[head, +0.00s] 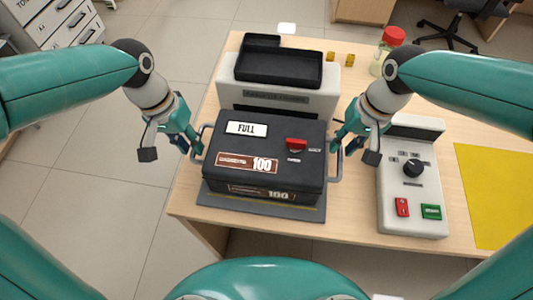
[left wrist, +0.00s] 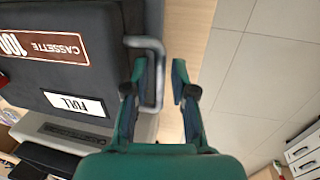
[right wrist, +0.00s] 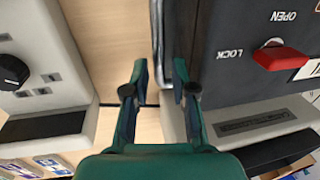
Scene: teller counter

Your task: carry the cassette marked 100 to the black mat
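The black cassette marked 100 (head: 265,150) has a FULL label on top and a grey handle on each side. It is over a dark mat (head: 262,212) at the table's front edge; I cannot tell whether it rests on it. My left gripper (head: 191,146) is at the left handle; in the left wrist view the handle bar (left wrist: 157,75) lies between its parted fingers (left wrist: 158,88). My right gripper (head: 342,143) is at the right handle; in the right wrist view the bar (right wrist: 157,40) lies between its parted fingers (right wrist: 158,88). The cassette covers most of the mat.
A white machine with a black tray (head: 279,67) stands behind the cassette. A white control box (head: 411,185) with a knob and red and green switches stands close on the right. A yellow mat (head: 497,195) lies further right. A red-capped jar (head: 387,50) stands behind.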

